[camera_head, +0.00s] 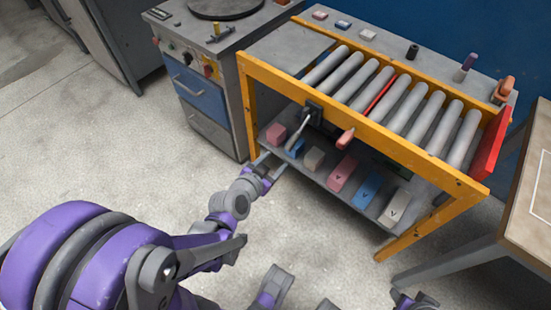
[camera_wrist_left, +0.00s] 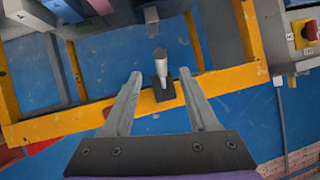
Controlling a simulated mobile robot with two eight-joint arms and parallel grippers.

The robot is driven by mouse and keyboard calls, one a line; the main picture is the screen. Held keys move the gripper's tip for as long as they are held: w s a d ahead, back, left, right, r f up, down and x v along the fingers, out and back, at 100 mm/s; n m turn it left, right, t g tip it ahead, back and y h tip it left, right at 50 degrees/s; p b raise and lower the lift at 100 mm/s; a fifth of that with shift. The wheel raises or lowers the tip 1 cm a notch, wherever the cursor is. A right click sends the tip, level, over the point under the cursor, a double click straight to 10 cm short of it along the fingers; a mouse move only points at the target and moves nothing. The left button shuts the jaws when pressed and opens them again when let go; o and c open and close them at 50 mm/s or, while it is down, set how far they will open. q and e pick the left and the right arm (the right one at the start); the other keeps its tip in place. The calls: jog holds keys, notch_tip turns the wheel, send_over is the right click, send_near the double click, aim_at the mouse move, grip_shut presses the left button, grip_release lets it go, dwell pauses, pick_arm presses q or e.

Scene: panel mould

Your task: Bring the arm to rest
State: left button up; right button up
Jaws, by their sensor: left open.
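My left gripper (camera_head: 272,163) is at the near side of the roller stand, in front of the lower shelf's left end. In the left wrist view its two fingers (camera_wrist_left: 163,82) are spread apart with nothing gripped. A lever with a pale handle (camera_head: 298,132) and a black base sits on the stand's orange front rail. In the left wrist view this lever (camera_wrist_left: 161,65) shows between the fingers, beyond them; I cannot tell the exact gap. My left arm reaches in from the lower left.
The orange roller stand (camera_head: 380,142) carries grey rollers. Its lower shelf holds several coloured blocks, including a blue one (camera_head: 366,190). A grey cabinet (camera_head: 213,140) stands left of it, and a table (camera_head: 525,205) at the right. The floor (camera_head: 100,155) at left is clear.

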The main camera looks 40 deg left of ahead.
dwell(0.6)
pick_arm(q)
jog(key=s+d+g+h, duration=0.1)
jog(key=s+d+g, duration=0.75)
jog(key=s, duration=0.35)
notch_tip(320, 180, up, 20)
jog(key=w+t+p, duration=0.1)
jog(key=p, duration=1.5)
jog(key=shift+d+n+p, duration=0.35)
jog(key=shift+n, duration=0.05)
pick_arm(e)
notch_tip(320, 180, up, 19)
jog(key=w, duration=0.2)
jog(key=shift+t, duration=0.4)
pick_arm(q)
jog(key=shift+f+t, duration=0.1)
jog(key=shift+t, duration=0.15)
pick_arm(e)
jog(key=shift+s+f, duration=0.1)
jog(key=shift+s, duration=0.05)
